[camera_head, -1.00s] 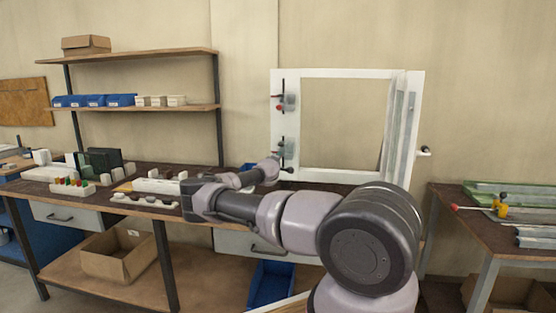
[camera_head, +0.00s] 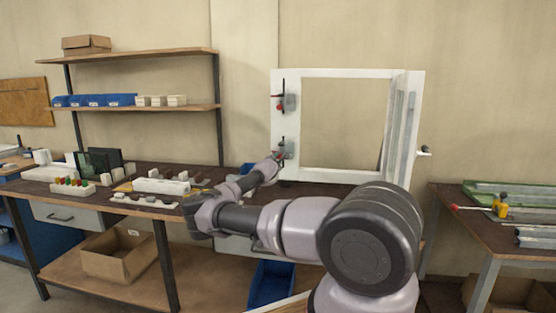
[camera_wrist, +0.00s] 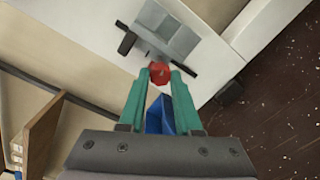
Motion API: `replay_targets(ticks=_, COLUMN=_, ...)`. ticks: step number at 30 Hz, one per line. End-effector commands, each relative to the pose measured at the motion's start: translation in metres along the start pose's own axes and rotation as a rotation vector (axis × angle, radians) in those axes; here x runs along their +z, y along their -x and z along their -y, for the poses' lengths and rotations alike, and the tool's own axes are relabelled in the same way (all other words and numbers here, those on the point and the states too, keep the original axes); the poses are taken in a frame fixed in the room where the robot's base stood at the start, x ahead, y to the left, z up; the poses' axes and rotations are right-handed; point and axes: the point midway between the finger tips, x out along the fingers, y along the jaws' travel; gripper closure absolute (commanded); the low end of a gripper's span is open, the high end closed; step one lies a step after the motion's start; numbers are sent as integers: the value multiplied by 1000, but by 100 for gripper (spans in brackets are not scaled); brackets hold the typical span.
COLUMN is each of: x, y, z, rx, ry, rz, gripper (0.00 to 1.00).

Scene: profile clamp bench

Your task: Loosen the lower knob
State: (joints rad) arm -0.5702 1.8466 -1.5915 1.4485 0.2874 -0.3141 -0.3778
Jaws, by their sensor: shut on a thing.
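The lower knob (camera_wrist: 160,72) is a small red knob on the lower grey clamp (camera_wrist: 178,38), seen in the wrist view. My gripper (camera_wrist: 159,76) has its two green fingers shut on the red knob, one on each side. In the head view the lower clamp (camera_head: 287,150) sits on the left post of the white frame (camera_head: 282,128), and my gripper is at it; the lower knob is hard to make out there. The upper clamp (camera_head: 288,102) with its red knob (camera_head: 278,109) is higher on the same post, with nothing touching it.
The brown workbench (camera_head: 160,210) stands behind and left of my arm, with white parts (camera_head: 160,186) and a holder of coloured pieces (camera_head: 73,187). Shelves with blue bins (camera_head: 95,101) are above. Another table (camera_head: 440,200) stands at the right. The frame's opening is empty.

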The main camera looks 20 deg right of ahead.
Motion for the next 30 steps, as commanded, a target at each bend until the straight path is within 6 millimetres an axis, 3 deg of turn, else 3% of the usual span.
replay_targets(ticks=21, x=-2, y=0, z=-1, rx=1, ry=76, rz=0, gripper=100)
replay_targets(ticks=22, x=-2, y=0, z=-1, rx=1, ry=76, rz=0, gripper=60)
replay_targets(ticks=24, x=-1, y=0, z=-1, rx=1, ry=76, rz=0, gripper=37)
replay_targets(ticks=30, x=-1, y=0, z=0, rx=0, ry=75, rz=1, gripper=37)
